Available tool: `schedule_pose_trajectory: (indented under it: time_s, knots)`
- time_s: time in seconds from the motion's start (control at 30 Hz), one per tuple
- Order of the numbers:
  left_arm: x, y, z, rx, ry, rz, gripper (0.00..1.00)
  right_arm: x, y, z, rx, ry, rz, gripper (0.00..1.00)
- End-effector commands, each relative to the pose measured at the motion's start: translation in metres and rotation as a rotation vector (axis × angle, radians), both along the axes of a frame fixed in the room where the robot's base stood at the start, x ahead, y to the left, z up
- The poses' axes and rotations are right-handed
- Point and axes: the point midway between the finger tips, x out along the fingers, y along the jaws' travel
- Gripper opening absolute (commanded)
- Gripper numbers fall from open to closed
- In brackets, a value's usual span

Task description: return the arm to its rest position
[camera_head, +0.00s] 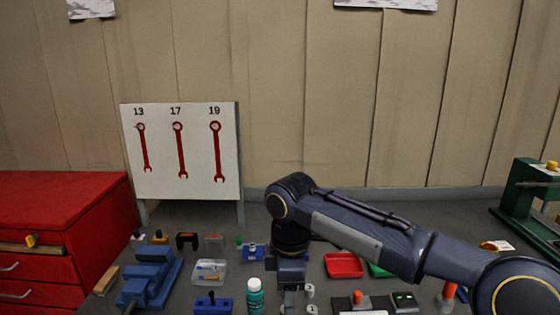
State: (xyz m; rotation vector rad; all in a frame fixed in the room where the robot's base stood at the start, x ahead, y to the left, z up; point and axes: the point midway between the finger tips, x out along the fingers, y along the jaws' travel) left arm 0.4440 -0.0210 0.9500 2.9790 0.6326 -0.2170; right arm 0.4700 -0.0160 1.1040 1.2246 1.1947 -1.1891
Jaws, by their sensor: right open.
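My right arm (360,235) reaches in from the right edge across the bench, its wrist bent downward near the middle. My right gripper (292,300) hangs at its end and points down, low in the picture, just right of a green bottle (255,297). Its jaws are open, and I see nothing held between them. Small white cylinders (310,291) stand close beside it; I cannot tell whether they touch it. My left gripper is not in view.
A white board (200,150) with red wrenches stands at the back left, beside a red cabinet (60,230). A blue vise (150,275), a clear box (210,271) and a red tray (344,265) lie on the bench. A green frame (520,195) stands at the right.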

Motion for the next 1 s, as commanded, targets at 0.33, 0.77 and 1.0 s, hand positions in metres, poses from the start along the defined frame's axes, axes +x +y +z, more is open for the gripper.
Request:
schedule_pose_trajectory:
  time_s: [0.33,0.77,1.0]
  knots:
    - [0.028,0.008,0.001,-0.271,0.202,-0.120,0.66,-0.024,-0.041,0.011,0.023,-0.047,-0.170,0.53]
    - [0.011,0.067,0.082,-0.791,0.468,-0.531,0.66,-0.109,-0.142,0.001,0.177,-0.110,-0.746,0.53]
    - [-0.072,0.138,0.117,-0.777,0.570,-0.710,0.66,-0.171,-0.181,-0.028,0.363,-0.111,-1.164,0.53]
